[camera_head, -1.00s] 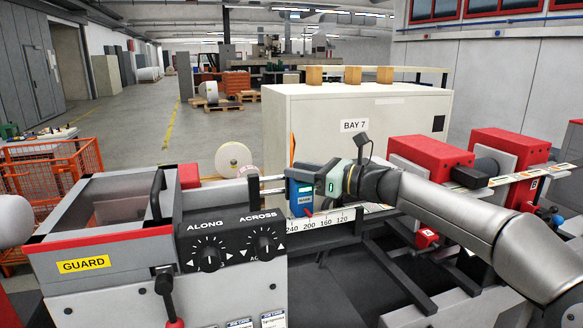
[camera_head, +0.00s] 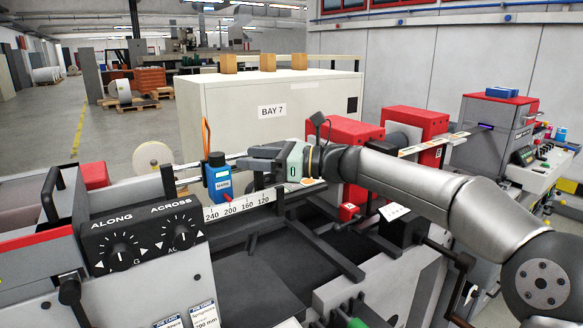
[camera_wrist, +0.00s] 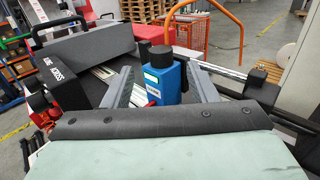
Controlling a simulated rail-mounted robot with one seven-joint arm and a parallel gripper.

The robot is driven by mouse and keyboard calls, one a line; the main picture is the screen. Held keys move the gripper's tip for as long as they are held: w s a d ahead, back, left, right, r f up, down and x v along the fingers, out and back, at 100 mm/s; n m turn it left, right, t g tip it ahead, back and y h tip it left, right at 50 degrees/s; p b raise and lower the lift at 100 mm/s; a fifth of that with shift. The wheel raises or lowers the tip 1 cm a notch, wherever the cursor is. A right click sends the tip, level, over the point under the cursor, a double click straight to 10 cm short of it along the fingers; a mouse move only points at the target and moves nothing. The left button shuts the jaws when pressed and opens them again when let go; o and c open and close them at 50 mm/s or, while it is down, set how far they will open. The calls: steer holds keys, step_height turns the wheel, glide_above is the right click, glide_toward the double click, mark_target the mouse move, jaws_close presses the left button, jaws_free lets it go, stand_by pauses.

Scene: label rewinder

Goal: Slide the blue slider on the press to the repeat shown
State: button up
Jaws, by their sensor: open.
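The blue slider (camera_head: 217,182), with a dark knob on top and a small label, sits on the rail above the white number scale (camera_head: 240,206) of the press. It stands near the 240 and 200 end. My gripper (camera_head: 247,164) is to the right of the slider in the head view, with its fingers pointing at it. In the wrist view the slider (camera_wrist: 166,80) shows between my two open fingers (camera_wrist: 160,75). I see no grip on it. A red part shows at its lower left there. The exact scale reading is hard to tell.
A job card (camera_head: 204,314) at the bottom edge is cut off, its print ending in "00 mm". The ALONG and ACROSS dial panel (camera_head: 145,240) is left of the scale. An orange bar (camera_head: 205,136) rises behind the slider. Red press units (camera_head: 340,150) stand to the right.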

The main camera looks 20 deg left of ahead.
steer(key=w+d+b, duration=0.1)
steer(key=d, duration=0.7)
steer(key=shift+d, duration=0.2)
steer(key=shift+w, duration=0.1)
steer(key=s+d+f+n+t+h, duration=0.1)
steer(key=s+d+f+n+h, duration=0.3)
steer(key=f, duration=0.5)
steer(key=s+d+f+n+t+h, duration=0.15)
steer(key=s+d+f+h, duration=0.3)
steer(key=f, duration=0.45)
steer(key=s+d+f+n+h, duration=0.3)
steer(key=s+d, duration=0.3)
steer(key=d, duration=0.2)
steer(key=s+d+f+n+h, duration=0.3)
steer(key=s+d+f, duration=0.3)
steer(key=d, duration=0.3)
steer(key=s+d+f+n+h, duration=0.3)
steer(key=s+d+f+n, duration=0.1)
steer(key=s+d, duration=0.3)
steer(key=shift+d+f+n+t, duration=0.35)
steer(key=shift+d+n, duration=0.2)
steer(key=shift+d, duration=0.45)
